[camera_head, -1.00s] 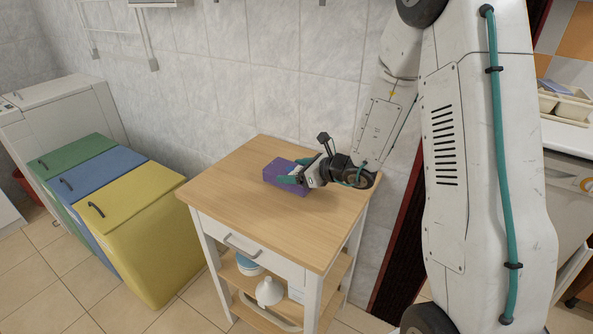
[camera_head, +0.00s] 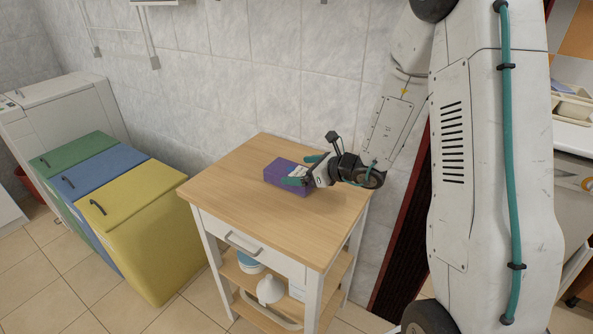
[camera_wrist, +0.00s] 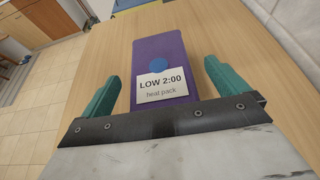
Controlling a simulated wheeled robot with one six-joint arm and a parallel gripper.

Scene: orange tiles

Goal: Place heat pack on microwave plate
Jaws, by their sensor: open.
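The heat pack is a purple block (camera_head: 283,173) lying on the wooden top of a small cart (camera_head: 240,165). In the wrist view the heat pack (camera_wrist: 160,55) has a blue dot and a white label reading "LOW 2:00 heat pack". My gripper (camera_head: 302,170) is open at the heat pack's right end in the head view. In the wrist view its two teal fingers (camera_wrist: 160,85) stand on either side of the pack, with gaps between fingers and pack. The near end of the pack is hidden by the gripper body. No microwave or plate is in view.
Green, blue and yellow bins (camera_head: 130,210) stand left of the cart. A tiled wall is behind it. Bottles and a white funnel-like item (camera_head: 270,289) sit on the cart's lower shelf. The cart top around the pack is clear.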

